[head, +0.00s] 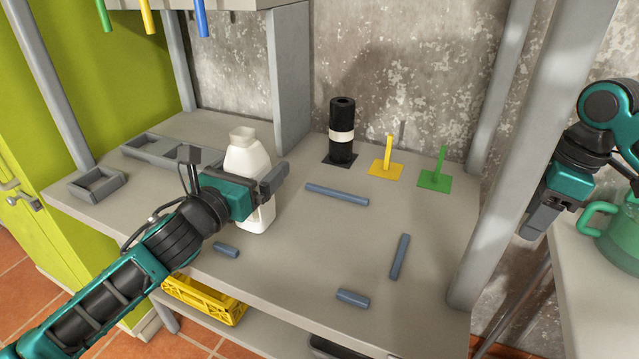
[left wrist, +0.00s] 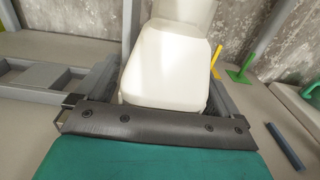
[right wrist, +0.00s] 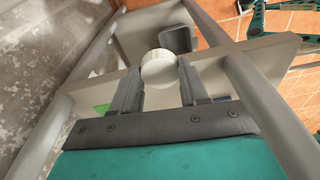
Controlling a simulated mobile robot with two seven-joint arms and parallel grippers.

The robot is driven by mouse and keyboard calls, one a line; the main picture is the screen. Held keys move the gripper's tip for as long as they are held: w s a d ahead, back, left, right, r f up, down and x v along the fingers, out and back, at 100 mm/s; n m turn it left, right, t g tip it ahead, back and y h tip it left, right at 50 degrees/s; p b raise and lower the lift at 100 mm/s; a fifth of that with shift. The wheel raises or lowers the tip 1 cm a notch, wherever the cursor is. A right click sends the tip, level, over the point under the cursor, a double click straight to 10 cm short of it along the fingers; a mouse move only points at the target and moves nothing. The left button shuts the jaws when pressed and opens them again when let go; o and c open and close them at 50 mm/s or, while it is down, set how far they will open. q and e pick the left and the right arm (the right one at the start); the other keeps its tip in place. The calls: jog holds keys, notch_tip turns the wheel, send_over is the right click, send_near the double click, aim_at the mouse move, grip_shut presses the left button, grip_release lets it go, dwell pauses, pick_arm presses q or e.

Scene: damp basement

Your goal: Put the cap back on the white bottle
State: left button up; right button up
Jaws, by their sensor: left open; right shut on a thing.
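The white bottle (head: 247,158) stands upright on the grey bench, its neck bare at the top. It also shows in the left wrist view (left wrist: 168,66). My left gripper (head: 232,168) is open, with one finger on each side of the bottle's body; I cannot tell whether they touch it. My right gripper (right wrist: 158,82) is shut on the round white cap (right wrist: 159,68), seen between its fingertips in the right wrist view. In the head view my right gripper (head: 541,220) is at the far right, beyond the bench's post, and the cap is hidden there.
A black roll on a holder (head: 341,134), a yellow peg stand (head: 386,168) and a green one (head: 435,180) stand at the back. Several blue-grey bars (head: 337,194) lie on the bench (head: 320,255). Grey posts (head: 530,130) flank it. A teal vessel (head: 620,238) stands right.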

pick_arm(q)
jog(key=shift+w, duration=0.15)
jog(key=shift+c, duration=0.2)
jog(key=shift+r, duration=0.1)
jog(key=c, duration=1.3)
jog(key=shift+r, duration=0.1)
